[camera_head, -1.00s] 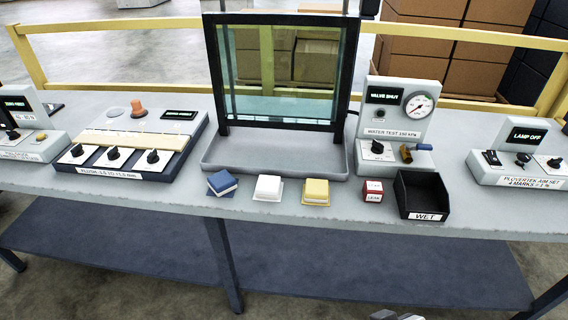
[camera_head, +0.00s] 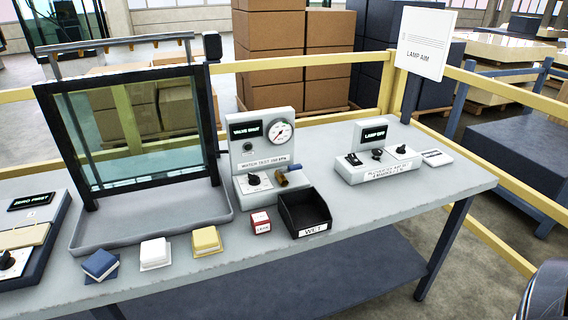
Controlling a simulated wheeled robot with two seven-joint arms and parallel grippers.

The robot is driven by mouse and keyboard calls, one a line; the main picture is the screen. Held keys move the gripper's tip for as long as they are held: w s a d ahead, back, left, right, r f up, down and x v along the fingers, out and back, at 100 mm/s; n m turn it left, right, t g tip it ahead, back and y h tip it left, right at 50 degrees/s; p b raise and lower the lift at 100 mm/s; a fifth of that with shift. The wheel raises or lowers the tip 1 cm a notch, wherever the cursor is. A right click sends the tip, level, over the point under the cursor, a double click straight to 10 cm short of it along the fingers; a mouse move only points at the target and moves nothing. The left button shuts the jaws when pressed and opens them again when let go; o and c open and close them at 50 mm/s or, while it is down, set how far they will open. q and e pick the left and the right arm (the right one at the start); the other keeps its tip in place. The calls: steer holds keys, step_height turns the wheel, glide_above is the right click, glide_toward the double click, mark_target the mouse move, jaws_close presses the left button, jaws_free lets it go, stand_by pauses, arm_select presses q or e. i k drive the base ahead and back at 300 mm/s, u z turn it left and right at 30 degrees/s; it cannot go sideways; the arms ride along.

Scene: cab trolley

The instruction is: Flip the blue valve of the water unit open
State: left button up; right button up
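The water unit (camera_head: 265,155) stands near the middle of the bench, a light grey box with an upright panel. Its small display (camera_head: 246,129) reads VALVE SHUT, and a round gauge (camera_head: 280,131) sits beside it. On its low front part are a black knob (camera_head: 254,179) and a brass valve fitting (camera_head: 281,181). Neither of my grippers shows. A dark rounded part at the lower right edge looks like part of my arm.
A black WET bin (camera_head: 304,213) and a red-and-white block (camera_head: 260,222) stand just in front of the unit. A framed glass pane (camera_head: 135,135) on a grey tray is to its left. The lamp unit (camera_head: 380,165) is to its right, with bare bench between.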

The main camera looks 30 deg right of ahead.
mark_target(293, 167)
steer(key=u, duration=1.9)
steer(key=k, duration=1.35)
steer(key=z, duration=1.8)
steer(key=i, duration=0.55)
